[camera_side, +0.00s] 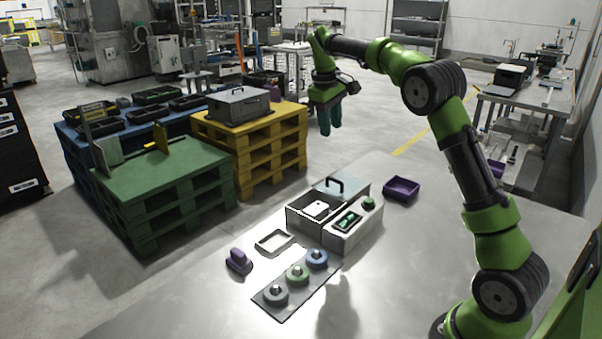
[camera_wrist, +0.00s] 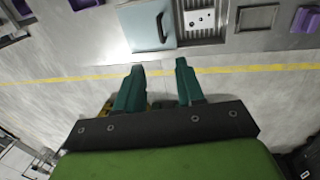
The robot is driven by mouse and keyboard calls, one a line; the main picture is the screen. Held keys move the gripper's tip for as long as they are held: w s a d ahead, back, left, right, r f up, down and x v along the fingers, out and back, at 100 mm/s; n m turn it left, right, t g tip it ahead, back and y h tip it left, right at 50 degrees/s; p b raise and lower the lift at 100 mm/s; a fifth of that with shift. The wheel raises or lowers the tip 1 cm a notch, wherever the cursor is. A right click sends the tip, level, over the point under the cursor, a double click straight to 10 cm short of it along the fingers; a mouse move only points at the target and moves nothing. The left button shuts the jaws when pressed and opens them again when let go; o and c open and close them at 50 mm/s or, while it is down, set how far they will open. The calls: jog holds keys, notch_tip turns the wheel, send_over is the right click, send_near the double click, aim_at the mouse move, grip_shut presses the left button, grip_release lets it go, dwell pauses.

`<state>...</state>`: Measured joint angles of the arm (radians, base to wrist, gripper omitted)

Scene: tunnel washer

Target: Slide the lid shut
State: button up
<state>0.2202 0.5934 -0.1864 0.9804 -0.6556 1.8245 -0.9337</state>
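The lid (camera_side: 352,190) is a pale grey-blue plate with a dark upright handle (camera_side: 334,181). It lies toward the back of a grey metal box (camera_side: 302,221), leaving the front part open. A white block (camera_side: 315,208) shows inside the opening. In the wrist view the lid (camera_wrist: 140,32) is at the top centre, left of the opening with the white block (camera_wrist: 199,20). My gripper (camera_side: 329,128) hangs high above and behind the box, well apart from the lid. In the wrist view its two teal fingers (camera_wrist: 159,88) are spread with nothing between them.
A grey unit with a green knob (camera_side: 369,203) adjoins the box on the right. A purple tray (camera_side: 401,188), a grey frame (camera_side: 273,242), a purple handled block (camera_side: 238,261) and a plate with three round knobs (camera_side: 284,294) lie around. The table's right side is clear.

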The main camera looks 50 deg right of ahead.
aim_at(334, 180)
jog(key=d+f, duration=0.1)
jog(key=f, duration=0.4)
jog(key=d+f, duration=0.1)
jog(key=f, duration=0.5)
jog(key=d+f, duration=0.1)
jog(key=f, duration=0.4)
jog(key=shift+d+f, duration=0.1)
jog(key=shift+f, duration=0.05)
jog(key=shift+c, duration=0.5)
grip_shut()
